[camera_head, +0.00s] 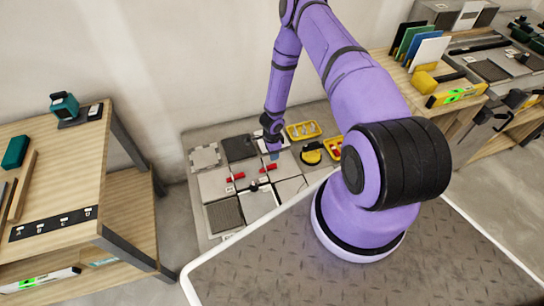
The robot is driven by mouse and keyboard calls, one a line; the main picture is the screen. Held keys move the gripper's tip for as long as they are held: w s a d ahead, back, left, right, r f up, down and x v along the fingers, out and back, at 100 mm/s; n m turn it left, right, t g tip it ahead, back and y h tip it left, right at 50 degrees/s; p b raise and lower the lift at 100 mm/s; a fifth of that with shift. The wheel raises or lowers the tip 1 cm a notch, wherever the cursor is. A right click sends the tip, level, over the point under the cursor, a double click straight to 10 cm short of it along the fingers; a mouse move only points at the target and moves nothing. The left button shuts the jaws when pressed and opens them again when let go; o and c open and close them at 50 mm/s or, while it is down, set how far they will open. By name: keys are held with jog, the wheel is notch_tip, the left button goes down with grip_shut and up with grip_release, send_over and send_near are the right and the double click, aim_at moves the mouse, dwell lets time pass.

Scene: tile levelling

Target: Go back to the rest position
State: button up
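My purple arm reaches over the tile area on the floor. My gripper (272,152) is at its end, low over the tiles and small in the view. A small bluish piece shows at its tip; I cannot tell whether it is part of the gripper or held. The fingers are too small to tell open from shut. Floor tiles (214,184) in light and dark grey lie around it. Red pieces (236,177) and a dark clip-like piece lie on the tile joints. The rest position is not marked in the view.
Yellow trays (303,130) and a black-and-yellow round tool (312,153) lie right of my gripper. A wooden bench (60,180) with a teal device (64,106) stands left. Another bench with tools and a yellow level (457,94) stands right. A wall is behind.

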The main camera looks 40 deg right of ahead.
jog(key=shift+r, duration=0.35)
jog(key=w+r+n+t, duration=0.2)
jog(key=w+r, duration=0.5)
jog(key=r, duration=0.5)
jog(key=w+a+r+n+t+y, duration=0.1)
jog(key=a+r+n, duration=0.3)
jog(key=r, duration=1.3)
jog(key=a+r+n+t+y, duration=0.1)
jog(key=a+r+n, duration=0.25)
jog(key=r, duration=1.35)
jog(key=s+a+r+n, duration=0.2)
jog(key=s+r+n, duration=0.1)
jog(key=s+r, duration=0.5)
jog(key=s+a+r+n, duration=0.35)
jog(key=s+r, duration=0.25)
jog(key=r, duration=0.4)
jog(key=s+r+n+h, duration=0.1)
jog(key=s+r+n, duration=0.1)
jog(key=s, duration=0.8)
jog(key=s+d+r+n+t+h, duration=0.1)
jog(key=s+r+n, duration=0.2)
jog(key=s, duration=0.8)
jog(key=shift+d+r, duration=0.3)
jog(key=shift+r, duration=0.65)
